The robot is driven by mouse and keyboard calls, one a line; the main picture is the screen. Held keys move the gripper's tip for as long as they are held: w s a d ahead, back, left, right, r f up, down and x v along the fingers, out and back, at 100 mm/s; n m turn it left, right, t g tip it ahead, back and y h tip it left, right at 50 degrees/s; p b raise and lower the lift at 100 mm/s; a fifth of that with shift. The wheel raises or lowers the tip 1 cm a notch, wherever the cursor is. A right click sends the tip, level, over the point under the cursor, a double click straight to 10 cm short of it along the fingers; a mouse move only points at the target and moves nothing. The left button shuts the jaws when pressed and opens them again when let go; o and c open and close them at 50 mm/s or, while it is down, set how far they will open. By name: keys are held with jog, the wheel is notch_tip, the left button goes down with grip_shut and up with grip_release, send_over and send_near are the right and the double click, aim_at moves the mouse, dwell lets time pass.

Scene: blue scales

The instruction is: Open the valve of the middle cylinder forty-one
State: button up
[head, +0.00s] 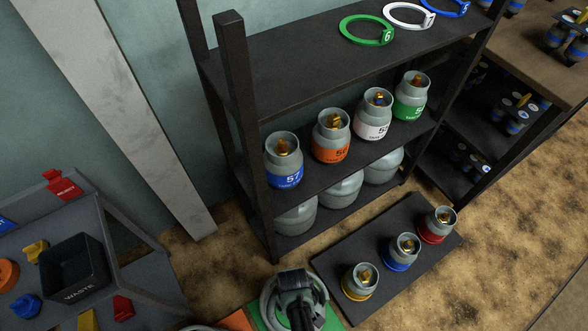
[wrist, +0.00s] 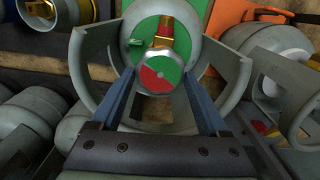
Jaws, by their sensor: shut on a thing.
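In the wrist view a grey gas cylinder with an open collar (wrist: 93,72) fills the middle. Inside the collar are a brass valve (wrist: 165,40) and a round red-and-green valve knob (wrist: 160,78). My gripper (wrist: 160,73) is shut on this knob, one finger on each side. In the head view my gripper (head: 300,310) points down at the bottom edge, over a grey cylinder's collar (head: 267,297) on a green patch (head: 256,318). The arm hides most of that cylinder. No number forty-one is readable.
Neighbouring cylinders stand close on both sides, one at right (wrist: 270,50). A dark shelf (head: 240,150) holds several labelled cylinders. A black floor mat (head: 340,262) carries three cylinders with yellow, blue and red bands. A grey bench with a waste bin (head: 75,270) is at left.

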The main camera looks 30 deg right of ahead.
jog(key=shift+s+a+n, duration=0.1)
jog(key=shift+n, duration=2.1)
jog(key=o, duration=1.2)
jog(key=shift+o, duration=0.2)
notch_tip(320, 180, up, 13)
jog(key=p, duration=0.7)
